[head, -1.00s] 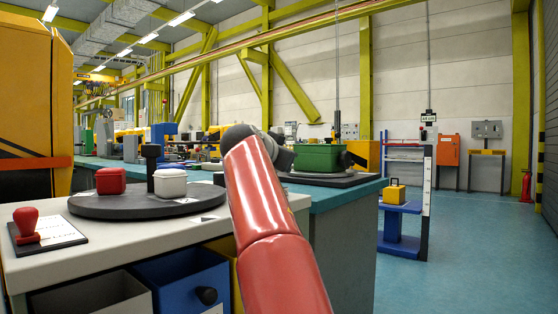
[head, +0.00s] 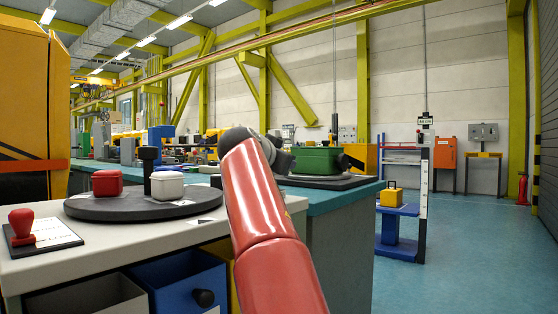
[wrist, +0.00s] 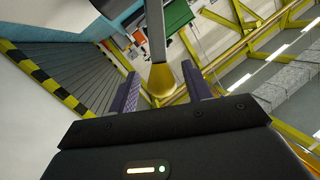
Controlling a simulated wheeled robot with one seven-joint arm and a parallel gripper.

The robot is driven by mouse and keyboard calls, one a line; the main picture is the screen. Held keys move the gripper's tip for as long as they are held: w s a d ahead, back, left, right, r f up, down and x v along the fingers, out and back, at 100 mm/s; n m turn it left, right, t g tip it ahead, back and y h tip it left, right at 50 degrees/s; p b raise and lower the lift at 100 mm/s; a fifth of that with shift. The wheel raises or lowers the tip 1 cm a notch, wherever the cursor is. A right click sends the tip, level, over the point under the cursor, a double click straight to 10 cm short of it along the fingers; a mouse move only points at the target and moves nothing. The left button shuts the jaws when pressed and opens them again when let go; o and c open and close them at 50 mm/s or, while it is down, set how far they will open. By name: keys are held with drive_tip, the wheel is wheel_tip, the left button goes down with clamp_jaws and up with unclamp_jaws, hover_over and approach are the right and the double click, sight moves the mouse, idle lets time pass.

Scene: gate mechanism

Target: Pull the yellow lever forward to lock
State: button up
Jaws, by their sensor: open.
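My gripper (wrist: 159,73) is open in the wrist view, with its two purple-padded fingers apart. A grey rod with a yellow end, which looks like the yellow lever (wrist: 162,80), comes down from the top of the picture. Its yellow end shows between the two fingers, with space on both sides. I cannot tell how deep between them it lies. In the head view my red arm reaches away from me and hides its own end. I cannot make out the lever or the gripper fingers there.
A bench at left holds a dark round plate (head: 95,210) with a red box (head: 107,183) and a white box (head: 167,186). A red-handled stamp (head: 22,222) lies nearer. A green box (head: 313,161) stands behind my arm. A blue stand (head: 397,209) is at right. The floor (head: 470,250) there is clear.

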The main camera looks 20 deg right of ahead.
drive_tip(key=f+b+v, duration=0.1)
drive_tip(key=b+v, duration=0.1)
drive_tip(key=v, duration=0.5)
drive_tip(key=shift+s+a+r, duration=0.2)
drive_tip(key=shift+s+r, duration=0.1)
drive_tip(key=shift+r, duration=0.25)
